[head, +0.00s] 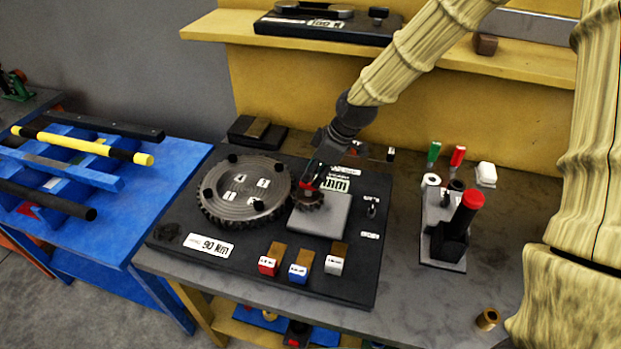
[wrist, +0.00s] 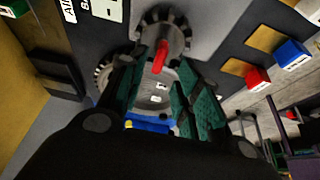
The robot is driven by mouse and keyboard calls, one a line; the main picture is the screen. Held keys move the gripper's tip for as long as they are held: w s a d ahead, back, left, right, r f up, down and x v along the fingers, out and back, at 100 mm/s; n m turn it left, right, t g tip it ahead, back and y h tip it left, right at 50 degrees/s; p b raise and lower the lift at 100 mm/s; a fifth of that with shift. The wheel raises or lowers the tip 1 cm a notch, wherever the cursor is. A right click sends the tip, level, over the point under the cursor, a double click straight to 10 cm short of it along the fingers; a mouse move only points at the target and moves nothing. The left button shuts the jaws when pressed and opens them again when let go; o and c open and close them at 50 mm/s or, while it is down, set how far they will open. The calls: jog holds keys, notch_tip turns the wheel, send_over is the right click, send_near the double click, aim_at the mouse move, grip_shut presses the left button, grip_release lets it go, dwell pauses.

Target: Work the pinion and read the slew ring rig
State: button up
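The slew ring (head: 233,205) is a grey toothed disc with black knobs and small number labels, on a dark base plate (head: 345,290). The smaller pinion (head: 311,205) sits to its right by a light grey block. The pinion also shows at the top of the wrist view (wrist: 178,32), with a red handle (wrist: 160,57) in front. My gripper (head: 310,178) is low over the pinion. In the wrist view its teal-padded fingers (wrist: 160,72) stand apart, with the red handle near the gap between their tips. I cannot tell whether they touch it.
A "90 Nm" label (head: 210,246) lies on the plate's front left. Red (head: 268,263), blue (head: 299,271) and white (head: 334,264) blocks line its front. A stand with a red-topped black cylinder (head: 458,228) is at right. A blue table (head: 165,165) is at left; a shelf (head: 215,30) runs behind.

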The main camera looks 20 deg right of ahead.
aim_at(310, 183)
jog(key=shift+p+x, duration=0.45)
jog(key=shift+x, duration=1.7)
jog(key=shift+d+r, duration=0.1)
grip_shut()
